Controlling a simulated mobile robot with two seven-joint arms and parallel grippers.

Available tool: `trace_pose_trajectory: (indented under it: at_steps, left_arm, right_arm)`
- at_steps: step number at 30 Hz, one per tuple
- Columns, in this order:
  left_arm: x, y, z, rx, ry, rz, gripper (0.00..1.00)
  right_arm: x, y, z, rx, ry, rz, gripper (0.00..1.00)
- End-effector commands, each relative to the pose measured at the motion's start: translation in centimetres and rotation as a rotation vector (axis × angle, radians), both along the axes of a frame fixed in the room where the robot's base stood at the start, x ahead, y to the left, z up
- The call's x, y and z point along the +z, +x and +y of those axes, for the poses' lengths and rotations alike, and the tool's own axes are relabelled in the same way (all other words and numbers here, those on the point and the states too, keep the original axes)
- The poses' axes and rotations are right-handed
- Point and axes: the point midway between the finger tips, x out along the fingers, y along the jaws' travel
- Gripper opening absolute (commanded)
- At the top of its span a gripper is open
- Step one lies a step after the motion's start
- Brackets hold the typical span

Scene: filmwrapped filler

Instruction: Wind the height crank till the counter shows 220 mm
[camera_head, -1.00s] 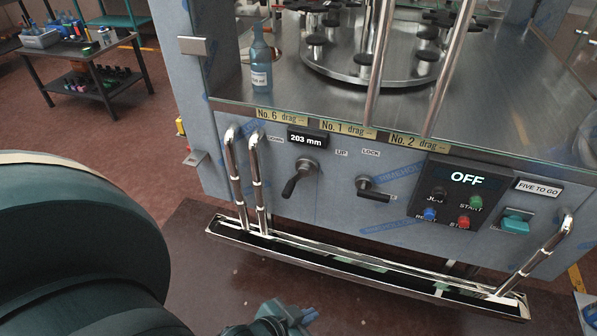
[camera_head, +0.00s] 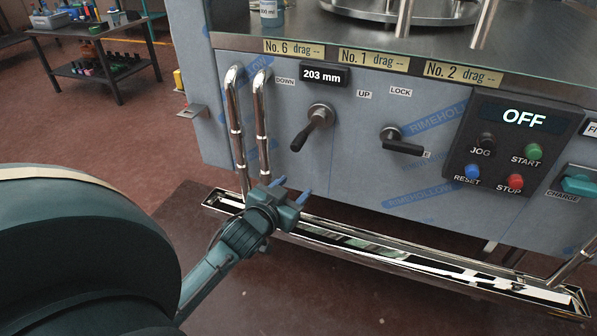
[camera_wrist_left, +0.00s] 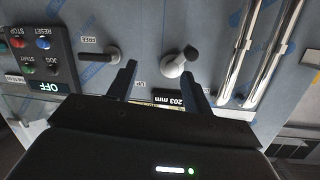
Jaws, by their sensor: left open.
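The height crank (camera_head: 317,121) is a black handle on a silver hub on the machine's front panel, pointing down and left. It lies between the labels DOWN and UP. The counter (camera_head: 323,75) above it reads 203 mm. My left gripper (camera_head: 291,190) is open and empty, below and slightly left of the crank, apart from it. In the left wrist view the crank (camera_wrist_left: 180,62) shows upside down ahead of the open fingers (camera_wrist_left: 162,80), nearer the right finger. The counter (camera_wrist_left: 170,101) shows partly between the fingers. My right gripper is not in view.
Vertical chrome rails (camera_head: 236,130) stand close left of the crank. The lock lever (camera_head: 402,142) is to its right, then the control box (camera_head: 512,145) reading OFF. A metal trough (camera_head: 400,249) runs along below. The panel around the crank is clear.

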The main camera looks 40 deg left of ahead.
Motion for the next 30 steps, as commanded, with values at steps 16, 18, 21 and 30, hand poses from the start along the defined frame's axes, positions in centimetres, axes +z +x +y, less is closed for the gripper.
trace_pose_trajectory:
  at_steps: [16,18,21,30]
  left_arm:
    - [-0.7,3.9,7.2,0.123,0.032,-0.206,0.50]
    - [-0.6,4.6,7.3,0.122,0.033,-0.207,0.50]
    - [-0.6,6.2,7.8,0.123,0.035,-0.207,0.50]
    - [-0.8,12.1,9.4,0.122,0.033,-0.205,0.50]
  right_arm:
    - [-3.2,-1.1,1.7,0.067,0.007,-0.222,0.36]
    - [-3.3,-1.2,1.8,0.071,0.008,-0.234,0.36]
    - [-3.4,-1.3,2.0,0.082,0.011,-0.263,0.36]
    - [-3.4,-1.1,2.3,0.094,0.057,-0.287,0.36]
